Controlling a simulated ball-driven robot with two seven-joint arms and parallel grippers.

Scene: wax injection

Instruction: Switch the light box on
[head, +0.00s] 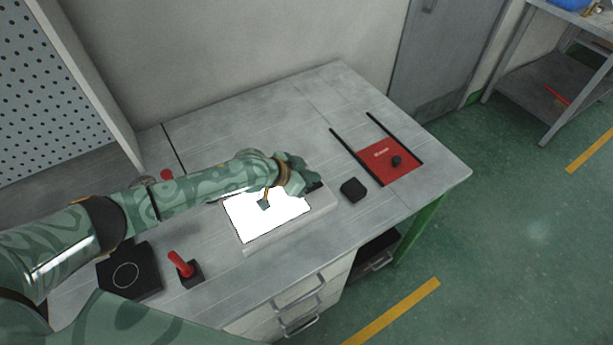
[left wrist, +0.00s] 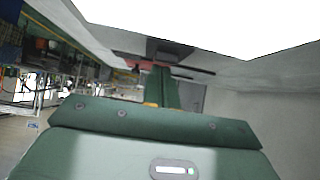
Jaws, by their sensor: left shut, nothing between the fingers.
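The light box (head: 252,224) lies on the grey workbench, and its panel glows bright white. Its lit panel also fills the top of the left wrist view (left wrist: 210,25). A small dark part (head: 315,187) shows at its right end, beside the gripper. My left gripper (head: 311,178) is shut and empty at that right end; whether it touches the box I cannot tell. Its closed fingers show in the left wrist view (left wrist: 165,88). A small grey-green piece (head: 264,205) shows against the panel, below my wrist. My arm hides the panel's far edge. My right gripper is out of view.
A small black block (head: 353,189) stands just right of the light box. Farther right lies a red plate (head: 378,166) between black rails, with a black knob. A red-handled tool (head: 181,264) and a black plate with a ring (head: 140,277) stand to the left.

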